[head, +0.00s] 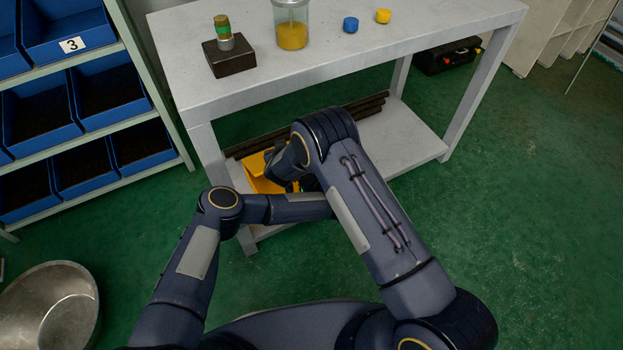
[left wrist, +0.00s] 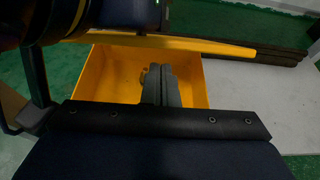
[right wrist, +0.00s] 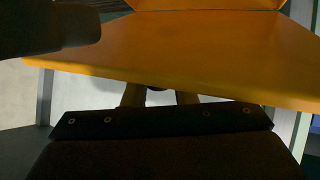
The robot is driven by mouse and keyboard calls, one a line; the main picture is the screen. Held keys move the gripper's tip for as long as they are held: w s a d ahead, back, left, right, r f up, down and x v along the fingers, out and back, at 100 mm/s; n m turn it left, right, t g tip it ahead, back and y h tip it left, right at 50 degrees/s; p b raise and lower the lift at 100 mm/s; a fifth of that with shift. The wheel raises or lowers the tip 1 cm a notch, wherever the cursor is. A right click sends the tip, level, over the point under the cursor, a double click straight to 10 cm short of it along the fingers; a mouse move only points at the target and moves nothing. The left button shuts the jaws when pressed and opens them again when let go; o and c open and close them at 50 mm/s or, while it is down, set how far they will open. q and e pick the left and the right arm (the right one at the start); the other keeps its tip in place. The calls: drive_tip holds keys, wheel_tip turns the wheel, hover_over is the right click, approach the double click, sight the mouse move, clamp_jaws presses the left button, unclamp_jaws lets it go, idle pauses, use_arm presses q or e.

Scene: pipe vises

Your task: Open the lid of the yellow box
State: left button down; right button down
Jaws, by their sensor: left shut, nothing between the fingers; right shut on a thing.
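The yellow box (head: 256,185) stands on the bench's lower shelf, largely hidden by my arms in the head view. The left wrist view looks into its open interior (left wrist: 118,72). The lid (left wrist: 205,45) is raised, crossing above the opening there; its broad surface fills the upper right wrist view (right wrist: 190,55). My left gripper (left wrist: 160,72) is shut and empty, its fingers seen against the box interior. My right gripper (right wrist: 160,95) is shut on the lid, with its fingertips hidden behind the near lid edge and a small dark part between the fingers.
Dark pipes (head: 365,107) lie along the back of the lower shelf (head: 405,140), which is clear to the right. On the bench top (head: 350,50) stand a jar (head: 291,28) and a dark block (head: 230,58). A metal bowl (head: 50,310) is on the floor at left.

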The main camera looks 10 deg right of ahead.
use_arm(q)
drive_tip(key=shift+w+r, duration=0.2)
drive_tip(key=shift+r, duration=0.15)
use_arm(e)
drive_tip(key=shift+a+r, duration=0.1)
use_arm(q)
drive_tip(key=shift+w+a+r+g, duration=0.25)
drive_tip(key=shift+w+r, duration=0.2)
drive_tip(key=shift+r, duration=0.3)
use_arm(e)
drive_tip(key=c, duration=1.2)
unclamp_jaws()
drive_tip(key=shift+s+f, duration=0.1)
drive_tip(key=shift+f, duration=0.15)
drive_tip(key=shift+r, duration=0.1)
